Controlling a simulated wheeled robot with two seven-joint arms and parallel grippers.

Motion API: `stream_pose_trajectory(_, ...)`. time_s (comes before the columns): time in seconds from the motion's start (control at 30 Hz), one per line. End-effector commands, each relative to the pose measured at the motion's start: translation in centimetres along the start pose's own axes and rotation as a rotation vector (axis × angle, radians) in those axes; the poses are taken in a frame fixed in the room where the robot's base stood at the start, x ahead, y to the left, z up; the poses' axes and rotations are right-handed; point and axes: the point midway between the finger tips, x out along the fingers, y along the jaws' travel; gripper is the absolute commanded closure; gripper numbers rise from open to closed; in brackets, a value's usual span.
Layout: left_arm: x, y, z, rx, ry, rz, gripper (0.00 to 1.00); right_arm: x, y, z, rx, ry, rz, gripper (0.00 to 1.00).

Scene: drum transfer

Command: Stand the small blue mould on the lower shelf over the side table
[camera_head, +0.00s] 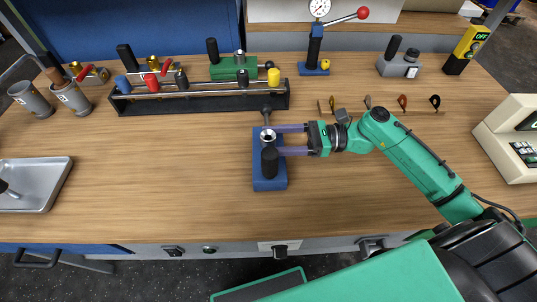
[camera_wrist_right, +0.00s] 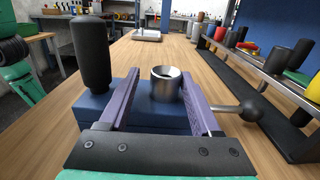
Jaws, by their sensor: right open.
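The blue mould (camera_head: 259,178) stands on the bench in front of me, a blue block with a metal ring, an upright black handle and a ball-ended lever. It also shows in the right wrist view (camera_wrist_right: 150,120). My right gripper (camera_head: 278,140) is open, reaching in from the right. In the right wrist view its two purple fingers (camera_wrist_right: 163,82) stand on either side of the metal ring, the left one between handle and ring. I cannot tell whether they touch it. My left gripper is not in view. I cannot identify the lower shelf or side table.
A black rack (camera_head: 200,104) with several coloured handles lies behind the mould, with a green mould (camera_head: 233,68) beyond. A blue press (camera_head: 314,65) and several small tools stand further right. A metal tray (camera_head: 40,175) is at left.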

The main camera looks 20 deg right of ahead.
Motion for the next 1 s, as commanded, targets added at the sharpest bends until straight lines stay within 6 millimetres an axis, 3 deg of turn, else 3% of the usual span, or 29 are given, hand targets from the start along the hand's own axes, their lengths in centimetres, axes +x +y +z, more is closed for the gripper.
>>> stream_pose_trajectory(0.17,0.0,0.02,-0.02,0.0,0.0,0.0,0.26,0.15,0.01,-0.03,0.0,0.0,0.0,0.36)
stream_pose_trajectory(0.23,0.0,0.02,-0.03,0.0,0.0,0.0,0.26,0.13,0.01,-0.04,0.001,0.0,0.0,0.55)
stream_pose_trajectory(0.33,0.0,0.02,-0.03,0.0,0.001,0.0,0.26,0.13,0.02,-0.04,0.001,0.0,0.0,0.93)
stream_pose_trajectory(0.37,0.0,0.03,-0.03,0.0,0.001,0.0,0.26,0.12,0.02,-0.04,0.001,0.0,0.0,1.0)
stream_pose_trajectory(1.0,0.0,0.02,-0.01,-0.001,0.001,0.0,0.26,0.1,0.0,-0.01,0.001,0.0,0.0,1.0)
